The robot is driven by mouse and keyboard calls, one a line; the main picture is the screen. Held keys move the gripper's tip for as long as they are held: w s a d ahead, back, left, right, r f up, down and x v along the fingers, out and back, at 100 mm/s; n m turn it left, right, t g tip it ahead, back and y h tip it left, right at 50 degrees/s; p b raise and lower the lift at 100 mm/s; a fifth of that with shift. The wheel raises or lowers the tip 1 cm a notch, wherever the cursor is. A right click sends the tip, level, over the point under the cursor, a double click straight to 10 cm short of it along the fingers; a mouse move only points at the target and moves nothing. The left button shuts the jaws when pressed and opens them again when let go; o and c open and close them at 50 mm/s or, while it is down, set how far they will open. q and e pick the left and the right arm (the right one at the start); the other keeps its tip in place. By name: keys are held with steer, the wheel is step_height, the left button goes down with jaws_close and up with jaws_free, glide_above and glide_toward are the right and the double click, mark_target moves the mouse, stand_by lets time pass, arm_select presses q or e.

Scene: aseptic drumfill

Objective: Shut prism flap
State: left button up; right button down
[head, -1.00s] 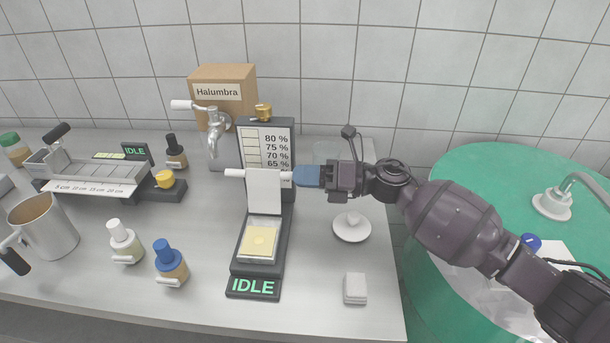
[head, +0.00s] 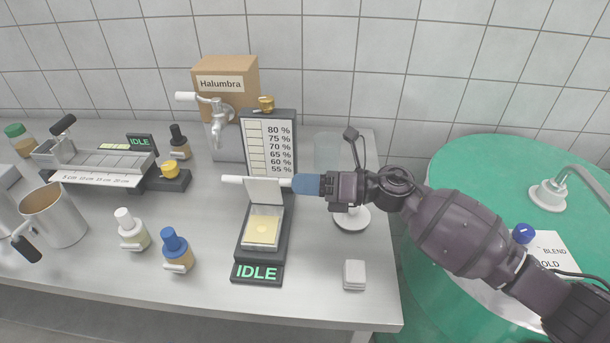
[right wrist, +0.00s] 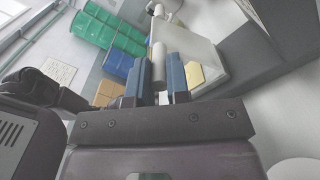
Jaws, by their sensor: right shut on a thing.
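The instrument (head: 257,272) with the IDLE display stands on the bench in the middle of the head view. Its prism (head: 262,230) carries a yellow sample in a pale frame. The white flap (head: 264,191) is raised, tilted over the far end of the prism, with its near side clear of it. A white handle bar (head: 232,179) runs along its upper edge. My right gripper (head: 306,184) has blue fingers shut on the bar's right end. In the right wrist view the bar (right wrist: 158,62) lies between the fingers (right wrist: 160,78). My left gripper is not in view.
A scale panel (head: 267,145) rises behind the flap. A blue-capped bottle (head: 177,250) and a white-capped bottle (head: 131,230) stand to the left. White pads (head: 354,274) and a round white piece (head: 352,217) are to the right. A green drum (head: 500,170) stands beyond the bench.

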steer(key=shift+s+f, duration=0.1)
steer(key=shift+s, duration=0.25)
stand_by(0.3)
steer(key=c, duration=1.1)
jaws_free()
steer(key=shift+d, duration=0.1)
steer(key=d, duration=1)
steer(key=shift+d+b, duration=0.3)
steer(key=shift+b, duration=0.05)
